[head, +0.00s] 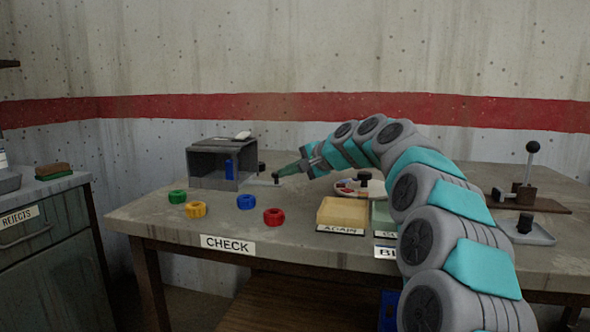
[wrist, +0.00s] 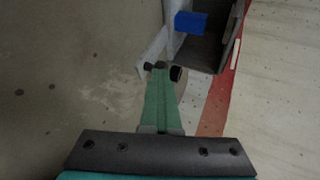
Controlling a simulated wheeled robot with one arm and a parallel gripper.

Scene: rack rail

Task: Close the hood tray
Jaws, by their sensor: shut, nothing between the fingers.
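The hood (head: 222,143) is a dark grey box with an open front, at the left of the table. A blue piece (head: 230,169) stands inside it. A thin light strip, seemingly the hood tray's front edge (head: 258,183), sticks out at the hood's right front; it also shows in the wrist view (wrist: 152,48). Small dark knobs show near it, one of them (wrist: 176,73) just right of my fingertips. My gripper (head: 277,175) is shut and empty, its green fingertips (wrist: 159,68) at the strip's end. I cannot tell whether they touch it.
Green (head: 177,197), yellow (head: 196,210), blue (head: 245,202) and red (head: 274,217) rings lie in front of the hood. A yellow tray (head: 343,211) labelled AGAIN and a dish (head: 357,189) are to the right. A lever stand (head: 527,188) is at far right.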

